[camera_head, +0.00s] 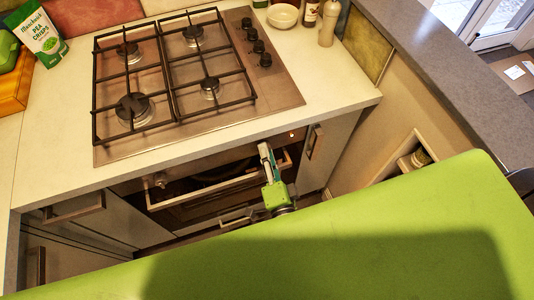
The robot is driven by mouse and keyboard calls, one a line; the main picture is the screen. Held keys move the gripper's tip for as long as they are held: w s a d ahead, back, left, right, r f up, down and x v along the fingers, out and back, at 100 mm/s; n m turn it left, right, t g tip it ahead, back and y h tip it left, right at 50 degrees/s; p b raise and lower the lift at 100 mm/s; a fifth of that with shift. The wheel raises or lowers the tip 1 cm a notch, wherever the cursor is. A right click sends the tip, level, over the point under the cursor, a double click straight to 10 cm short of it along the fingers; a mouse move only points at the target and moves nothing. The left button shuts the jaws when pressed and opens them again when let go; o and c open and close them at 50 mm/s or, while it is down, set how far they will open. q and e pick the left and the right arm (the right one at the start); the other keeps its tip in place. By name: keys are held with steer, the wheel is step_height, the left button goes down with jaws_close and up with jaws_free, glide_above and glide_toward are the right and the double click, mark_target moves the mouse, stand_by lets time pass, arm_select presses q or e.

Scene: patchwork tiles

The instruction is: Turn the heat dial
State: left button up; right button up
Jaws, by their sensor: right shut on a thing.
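My right gripper (265,150) is at the right part of the oven's front panel, below the counter's front edge. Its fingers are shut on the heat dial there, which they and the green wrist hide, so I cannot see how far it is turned. Another round knob (160,180) shows at the left end of the oven (195,172) front. A small orange light glows on the panel to the right of the gripper. My left gripper is not in view.
A gas hob (270,100) with black grates and several knobs is set in the pale counter (335,90) above the oven. The oven's bar handle (205,190) runs just below the gripper. Cabinet drawers (75,207) are at left. My green body covers the lower right.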

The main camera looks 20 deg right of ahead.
steer(key=shift+m, duration=1.5)
steer(key=o, duration=1.1)
steer(key=s, duration=1.2)
steer(key=shift+a+r, duration=0.3)
steer(key=shift+a, duration=0.05)
